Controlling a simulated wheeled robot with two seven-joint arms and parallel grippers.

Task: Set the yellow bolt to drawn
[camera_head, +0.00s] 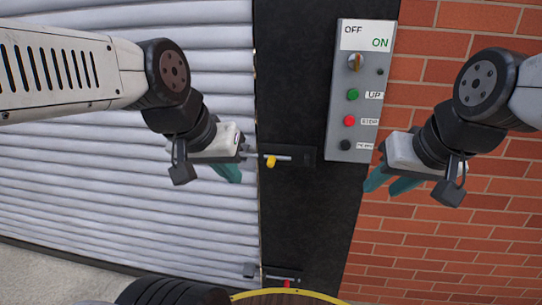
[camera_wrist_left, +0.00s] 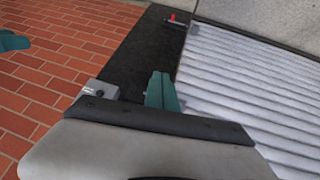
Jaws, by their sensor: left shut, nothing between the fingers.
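The yellow bolt (camera_head: 271,161) is on the black post (camera_head: 285,205) beside the shutter. Its yellow knob sits on a short metal rod that runs sideways at the shutter's edge. My left gripper (camera_head: 231,173) is shut and empty, in front of the shutter just left of the yellow knob. From this angle I cannot tell whether it touches the rod. Its closed teal fingers also show in the left wrist view (camera_wrist_left: 162,92), where the yellow bolt is hidden. My right gripper (camera_head: 385,186) has its teal fingers apart, open and empty, in front of the brick wall.
A grey control box (camera_head: 343,130) with a knob and several buttons hangs right of the yellow bolt. A similar bolt with a red knob (camera_head: 287,282) is low on the post. The white slatted shutter (camera_head: 110,180) fills the left; brick wall (camera_head: 450,235) fills the right.

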